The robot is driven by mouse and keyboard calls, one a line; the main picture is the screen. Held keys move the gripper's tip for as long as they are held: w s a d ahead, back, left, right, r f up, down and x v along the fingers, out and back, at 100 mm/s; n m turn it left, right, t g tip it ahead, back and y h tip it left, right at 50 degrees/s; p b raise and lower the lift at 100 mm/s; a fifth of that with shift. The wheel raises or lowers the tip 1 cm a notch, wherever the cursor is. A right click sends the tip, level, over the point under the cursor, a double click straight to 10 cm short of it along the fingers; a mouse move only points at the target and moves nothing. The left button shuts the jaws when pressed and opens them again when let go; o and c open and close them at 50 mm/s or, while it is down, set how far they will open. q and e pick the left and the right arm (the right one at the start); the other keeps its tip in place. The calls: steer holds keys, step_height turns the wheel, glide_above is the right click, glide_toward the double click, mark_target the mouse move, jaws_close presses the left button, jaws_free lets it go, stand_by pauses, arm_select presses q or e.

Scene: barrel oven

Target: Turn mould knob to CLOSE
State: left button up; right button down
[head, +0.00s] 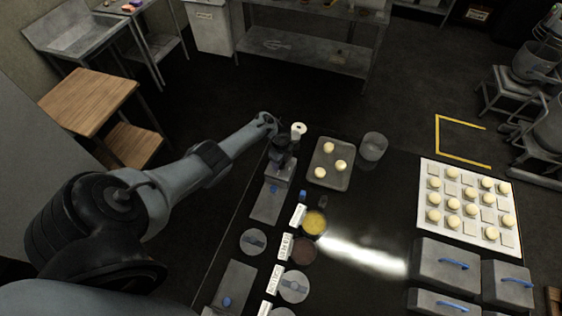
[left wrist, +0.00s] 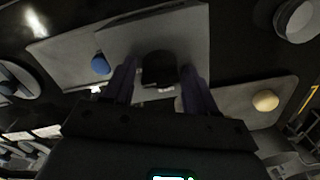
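A grey machine panel with a blue button (head: 273,189) stands at the table's left edge in the head view. In the left wrist view its grey block (left wrist: 165,28) and blue button (left wrist: 100,64) show near the gripper. A black knob-like piece (left wrist: 158,68) sticks out from the block; I take it for the mould knob, but its setting cannot be read. My left gripper (left wrist: 157,82) is open, with one dark finger on each side of the black piece and small gaps visible. In the head view the left gripper (head: 283,150) is over the panel's far end. My right gripper is not in view.
A tray (head: 322,180) with three dough balls lies right of the left gripper, beside a grey cylinder (head: 373,146). Grey discs (head: 254,241), labels and a yellow bowl (head: 314,222) sit nearer. A dough board (head: 427,166) and blue-handled boxes (head: 445,262) are at right.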

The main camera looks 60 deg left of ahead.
arm_select(q)
steer(key=shift+o, duration=0.9)
steer(key=shift+r, duration=0.15)
steer(key=shift+r, duration=0.35)
step_height(320, 180, up, 10)
steer(key=p, duration=0.3)
steer(key=shift+f, duration=0.1)
